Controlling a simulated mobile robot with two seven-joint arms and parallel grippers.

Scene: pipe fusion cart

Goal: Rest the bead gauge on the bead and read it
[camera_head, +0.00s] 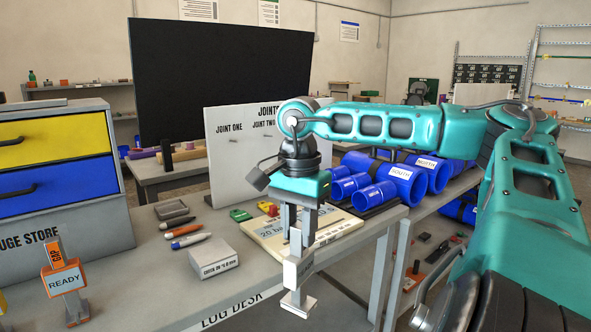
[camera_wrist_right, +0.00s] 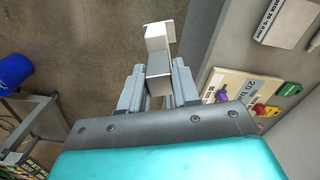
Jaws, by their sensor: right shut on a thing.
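My right gripper (camera_head: 297,235) hangs down past the front edge of the log desk, in front of its right part. It is shut on a pale grey and white stepped block (camera_head: 297,274), which I take to be the bead gauge. Its wider foot points down. In the right wrist view, the gauge (camera_wrist_right: 159,62) sits between the two fingers, over open floor and touching nothing else. Its marks cannot be read. No bead can be made out on the blue pipes (camera_head: 398,182) behind my right arm. My left gripper is not in view.
The log desk (camera_head: 150,270) holds a cream board (camera_head: 268,240) with coloured pieces, a white block (camera_head: 214,258) and several pens. An orange "GAP" tag and "READY" stand (camera_head: 65,280) are at left. A white joints board (camera_head: 232,155) stands behind.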

